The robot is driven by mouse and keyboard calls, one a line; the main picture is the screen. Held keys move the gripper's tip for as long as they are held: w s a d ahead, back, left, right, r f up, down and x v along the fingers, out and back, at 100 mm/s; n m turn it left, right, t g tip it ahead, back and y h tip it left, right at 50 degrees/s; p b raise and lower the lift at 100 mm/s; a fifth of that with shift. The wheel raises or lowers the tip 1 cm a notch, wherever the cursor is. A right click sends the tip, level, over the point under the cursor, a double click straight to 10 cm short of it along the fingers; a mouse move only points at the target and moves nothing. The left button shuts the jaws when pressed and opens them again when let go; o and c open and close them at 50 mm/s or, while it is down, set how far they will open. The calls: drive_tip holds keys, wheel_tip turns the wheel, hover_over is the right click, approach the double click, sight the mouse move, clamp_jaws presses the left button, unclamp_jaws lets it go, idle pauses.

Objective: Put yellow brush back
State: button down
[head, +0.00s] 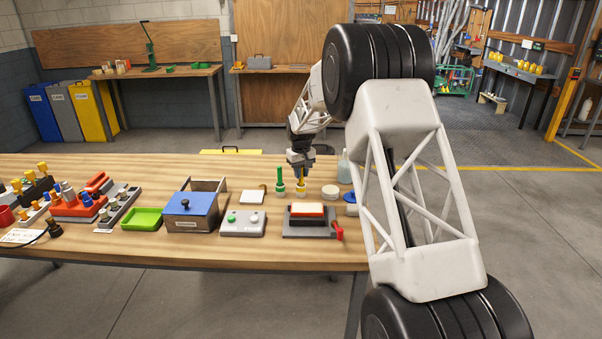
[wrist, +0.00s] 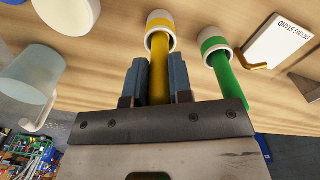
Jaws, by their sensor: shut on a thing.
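My gripper (head: 300,170) points down at the back of the wooden table. In the wrist view my gripper (wrist: 157,75) is shut on the yellow brush (wrist: 159,88), whose handle stands between the two blue-grey fingers. The handle's far end reaches into the mouth of a white cup with a yellow band (wrist: 160,24). The yellow brush (head: 301,181) looks upright in the head view. I cannot tell whether it rests on the cup's bottom. The green brush (wrist: 226,80) stands in a matching cup with a green band (wrist: 213,41), just beside; it also shows in the head view (head: 280,178).
A "drying stand" card (wrist: 279,43) with a hook lies past the green cup. A round white lid (head: 330,191) and a clear bottle (head: 344,168) stand right of the brushes.

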drive_tip(key=shift+f, duration=0.1)
drive_tip(key=c, duration=1)
unclamp_jaws()
wheel_tip(320, 180, up, 12)
drive_tip(key=shift+r, duration=0.1)
drive_tip(key=shift+r, duration=0.1)
idle(0.6)
